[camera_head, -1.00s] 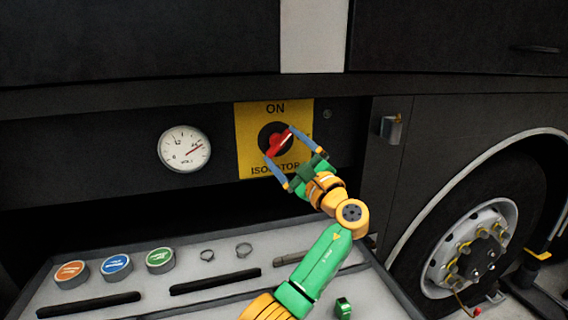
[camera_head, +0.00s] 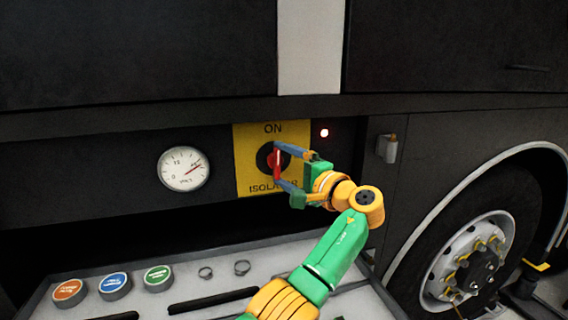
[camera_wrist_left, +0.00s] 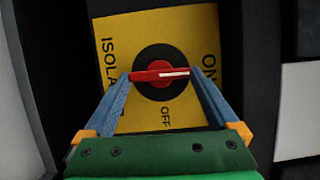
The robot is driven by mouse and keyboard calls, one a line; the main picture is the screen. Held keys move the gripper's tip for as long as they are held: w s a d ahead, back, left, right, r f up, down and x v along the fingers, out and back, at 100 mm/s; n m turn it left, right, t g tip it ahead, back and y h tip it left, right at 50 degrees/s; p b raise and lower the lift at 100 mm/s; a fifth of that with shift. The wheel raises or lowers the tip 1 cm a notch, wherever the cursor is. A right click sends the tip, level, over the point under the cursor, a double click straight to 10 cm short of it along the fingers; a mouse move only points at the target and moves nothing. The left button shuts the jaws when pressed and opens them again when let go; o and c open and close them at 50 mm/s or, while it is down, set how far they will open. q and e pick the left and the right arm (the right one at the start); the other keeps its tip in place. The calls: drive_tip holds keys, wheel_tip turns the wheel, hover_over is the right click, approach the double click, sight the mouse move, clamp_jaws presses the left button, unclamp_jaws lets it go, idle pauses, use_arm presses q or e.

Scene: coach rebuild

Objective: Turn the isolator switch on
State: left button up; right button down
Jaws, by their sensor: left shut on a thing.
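The isolator switch is a yellow plate (camera_head: 246,180) marked ON at the top and ISOLATOR at the bottom, with a black round base and a red handle (camera_head: 276,160). The handle stands upright in the head view, in line with the ON mark. My left gripper (camera_head: 278,165) is shut on the handle, one finger at its top end and one at its bottom end. In the left wrist view the handle (camera_wrist_left: 160,75) lies between both blue fingertips, with ON to the right and OFF below. My right gripper is not in view.
A round gauge (camera_head: 184,168) is to the left. A grey tray (camera_head: 215,265) with coloured round caps is below. A wheel (camera_head: 470,260) stands at the right.

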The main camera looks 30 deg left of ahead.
use_arm(q)
drive_tip(key=shift+f, duration=0.2)
idle(0.4)
drive_tip(key=o, duration=1)
drive_tip(key=shift+s, duration=0.15)
drive_tip(key=b+v, duration=0.2)
drive_tip(key=v, duration=0.5)
drive_tip(key=shift+r, duration=0.25)
